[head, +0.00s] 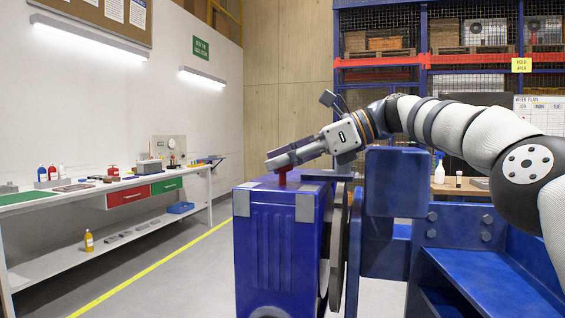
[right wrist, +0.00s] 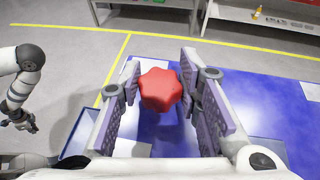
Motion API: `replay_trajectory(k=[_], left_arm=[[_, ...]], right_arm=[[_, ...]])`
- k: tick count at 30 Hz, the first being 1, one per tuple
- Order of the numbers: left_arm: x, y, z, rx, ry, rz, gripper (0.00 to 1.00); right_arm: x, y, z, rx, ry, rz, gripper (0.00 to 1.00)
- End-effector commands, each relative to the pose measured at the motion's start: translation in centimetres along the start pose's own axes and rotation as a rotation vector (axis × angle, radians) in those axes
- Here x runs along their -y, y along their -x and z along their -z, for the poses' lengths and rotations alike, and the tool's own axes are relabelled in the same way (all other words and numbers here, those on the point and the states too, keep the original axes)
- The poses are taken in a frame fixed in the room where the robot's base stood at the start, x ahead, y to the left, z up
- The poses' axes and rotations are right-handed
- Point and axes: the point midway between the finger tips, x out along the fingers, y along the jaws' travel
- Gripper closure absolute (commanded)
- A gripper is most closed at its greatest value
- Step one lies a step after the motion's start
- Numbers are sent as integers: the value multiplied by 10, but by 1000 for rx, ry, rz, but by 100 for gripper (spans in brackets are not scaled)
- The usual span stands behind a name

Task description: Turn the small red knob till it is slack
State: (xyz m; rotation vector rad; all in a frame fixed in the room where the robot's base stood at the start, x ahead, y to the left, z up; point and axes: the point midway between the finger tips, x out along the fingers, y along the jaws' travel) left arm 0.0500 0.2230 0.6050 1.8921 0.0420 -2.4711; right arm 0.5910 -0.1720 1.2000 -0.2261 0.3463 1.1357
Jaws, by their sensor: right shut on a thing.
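The small red knob (right wrist: 160,89) has a lobed rim and stands on the flat top of a blue housing (right wrist: 235,103). In the head view only a bit of the red knob (head: 283,178) shows under the fingers, on top of the blue housing (head: 275,243). My right gripper (head: 279,160) reaches in from the right and is shut on the knob, one finger pad on each side. My left gripper (right wrist: 22,121) shows small at the left edge of the right wrist view; its fingers are too small to read. It is not in the head view.
Blue jig framework (head: 395,185) stands close to the right of the housing, under my right arm. A white workbench (head: 75,196) with tools and bottles runs along the left wall. Open grey floor with a yellow line (head: 150,268) lies between bench and housing.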

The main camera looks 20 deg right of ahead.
Motion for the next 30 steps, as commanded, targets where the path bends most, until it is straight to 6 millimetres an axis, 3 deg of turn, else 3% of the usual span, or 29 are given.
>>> replay_trajectory(k=[13, 14, 16, 30], left_arm=[[0, 0, 0, 1, 0, 0, 100], [0, 0, 0, 1, 0, 0, 100], [0, 0, 0, 2, 0, 0, 100], [0, 0, 0, 0, -1, 0, 100]], right_arm=[[-1, -1, 1, -2, 0, -9, 96], [-1, -1, 1, -2, 0, -9, 64], [-1, -1, 1, -2, 0, -8, 50], [-1, 0, 0, -1, 0, -4, 50]])
